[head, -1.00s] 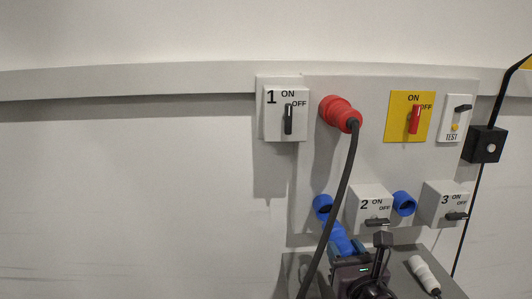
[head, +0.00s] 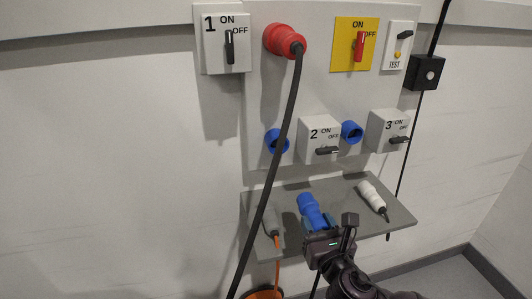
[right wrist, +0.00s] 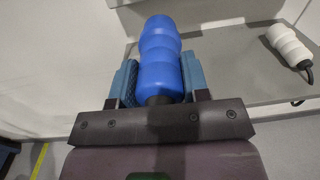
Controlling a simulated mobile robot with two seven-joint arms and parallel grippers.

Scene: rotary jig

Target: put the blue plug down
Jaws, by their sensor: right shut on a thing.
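The blue plug (head: 310,208) is held in my right gripper (head: 320,228), over the grey shelf (head: 350,197) below the wall panel. In the right wrist view the blue plug (right wrist: 160,62) sits between the two blue-grey fingers of the right gripper (right wrist: 158,82), which touch its sides. The plug's front end points away from the gripper, towards the panel. I cannot tell whether its underside touches the shelf. My left gripper is not in view.
A white plug (head: 371,195) lies on the shelf's right part. A grey plug (head: 270,222) with an orange cable is at its left. Blue sockets (head: 277,141) (head: 351,131) sit above. A thick black cable hangs from the red plug (head: 285,41), left of my gripper.

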